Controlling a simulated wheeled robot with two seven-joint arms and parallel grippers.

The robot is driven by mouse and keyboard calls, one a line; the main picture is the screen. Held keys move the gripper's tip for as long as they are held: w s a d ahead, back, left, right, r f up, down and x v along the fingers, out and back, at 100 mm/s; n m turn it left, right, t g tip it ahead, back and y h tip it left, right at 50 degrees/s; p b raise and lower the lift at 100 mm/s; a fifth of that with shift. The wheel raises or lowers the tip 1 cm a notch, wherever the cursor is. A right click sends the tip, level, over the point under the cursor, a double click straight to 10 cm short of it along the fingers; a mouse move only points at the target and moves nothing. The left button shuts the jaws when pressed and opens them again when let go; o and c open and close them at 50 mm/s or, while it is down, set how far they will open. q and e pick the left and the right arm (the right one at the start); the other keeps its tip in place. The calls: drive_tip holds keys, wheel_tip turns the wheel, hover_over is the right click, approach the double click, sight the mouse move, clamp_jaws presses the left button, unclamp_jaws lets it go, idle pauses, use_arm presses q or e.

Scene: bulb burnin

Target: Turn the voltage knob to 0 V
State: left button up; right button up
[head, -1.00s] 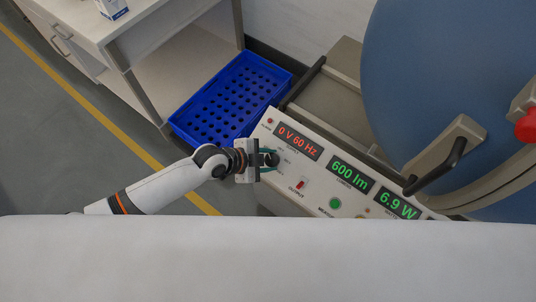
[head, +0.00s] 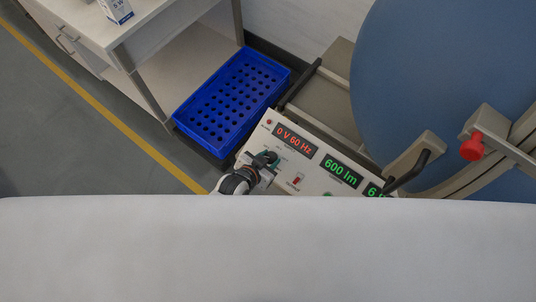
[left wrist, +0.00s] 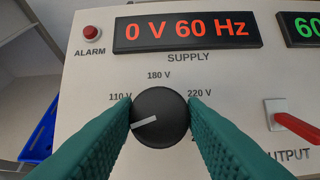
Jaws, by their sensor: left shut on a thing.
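The black round voltage knob (left wrist: 159,117) sits on the white panel under the red supply display (left wrist: 187,32), which reads 0 V 60 Hz. Its white pointer line aims left and slightly down, below the 110 V mark. The 180 V mark is above the knob and the 220 V mark at its upper right. My left gripper (left wrist: 160,108) has one teal finger on each side of the knob and is shut on it. In the head view the left gripper (head: 267,160) is at the panel's left end. My right gripper is not in view.
A red output switch (left wrist: 293,122) is right of the knob, and an alarm light (left wrist: 91,32) is at upper left. A blue crate (head: 232,100) lies left of the panel. A large blue round body (head: 440,75) with a black handle (head: 408,170) stands to the right.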

use_arm(q)
drive_tip(key=shift+n+y+p, duration=0.5)
drive_tip(key=shift+n, duration=0.7)
drive_tip(key=shift+s+f+t, duration=0.1)
drive_tip(key=shift+t, duration=0.2)
drive_tip(key=o, duration=1)
drive_tip(key=v, duration=1.2)
drive_tip(key=shift+d+p, duration=0.15)
drive_tip(key=shift+p, duration=0.15)
